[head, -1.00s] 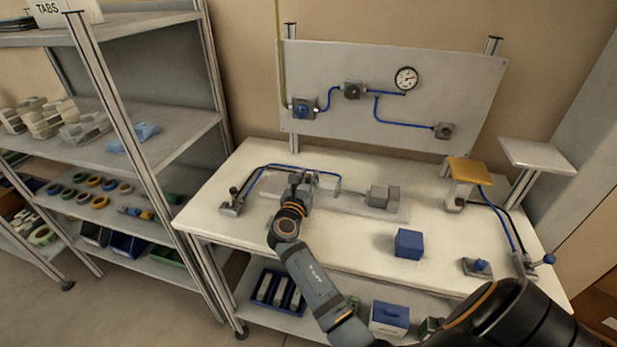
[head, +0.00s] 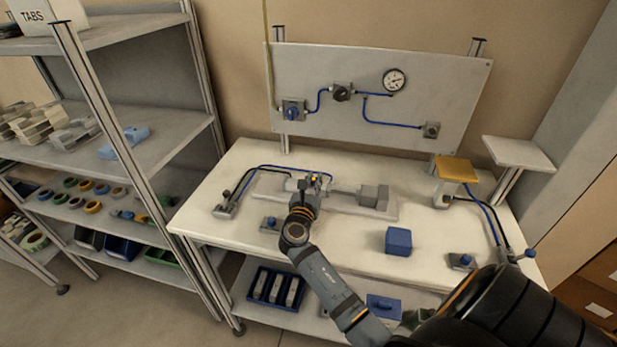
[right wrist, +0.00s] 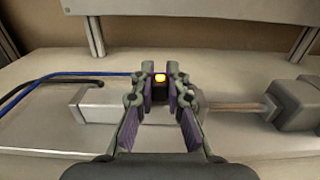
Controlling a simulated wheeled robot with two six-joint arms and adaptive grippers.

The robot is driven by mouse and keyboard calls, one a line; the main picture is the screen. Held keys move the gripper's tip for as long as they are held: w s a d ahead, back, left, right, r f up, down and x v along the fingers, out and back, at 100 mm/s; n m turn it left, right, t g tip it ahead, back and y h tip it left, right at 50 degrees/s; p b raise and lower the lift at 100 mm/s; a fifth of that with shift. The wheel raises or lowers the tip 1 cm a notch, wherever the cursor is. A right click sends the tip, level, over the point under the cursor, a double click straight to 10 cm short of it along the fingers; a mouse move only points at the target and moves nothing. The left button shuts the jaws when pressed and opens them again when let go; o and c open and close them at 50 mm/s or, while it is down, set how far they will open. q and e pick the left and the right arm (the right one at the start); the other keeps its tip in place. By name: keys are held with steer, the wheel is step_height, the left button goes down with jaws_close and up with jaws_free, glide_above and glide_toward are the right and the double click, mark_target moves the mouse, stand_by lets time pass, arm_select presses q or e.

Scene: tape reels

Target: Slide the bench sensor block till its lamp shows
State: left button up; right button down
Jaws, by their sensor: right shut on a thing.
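The sensor block (right wrist: 160,91) is a small dark block on the grey cylinder (right wrist: 105,105), and its lamp (right wrist: 160,78) glows yellow in the right wrist view. The lamp also shows as a yellow spot in the head view (head: 314,179). My right gripper (right wrist: 160,72) is shut on the sensor block, one finger on each side, and hides much of it. In the head view my right gripper (head: 312,184) is over the cylinder. A thin rod (right wrist: 235,107) runs right from the cylinder to a grey block (head: 374,197). My left gripper is not in view.
A blue-knobbed valve (head: 270,222) sits close by my right arm. Blue and black hoses run behind the cylinder.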

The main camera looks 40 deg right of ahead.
steer(key=shift+w, duration=0.1)
steer(key=c, duration=1.3)
jaws_free()
steer(key=shift+a, duration=0.1)
steer(key=v, duration=0.7)
steer(key=shift+s+a, duration=0.15)
steer(key=shift+s, duration=0.1)
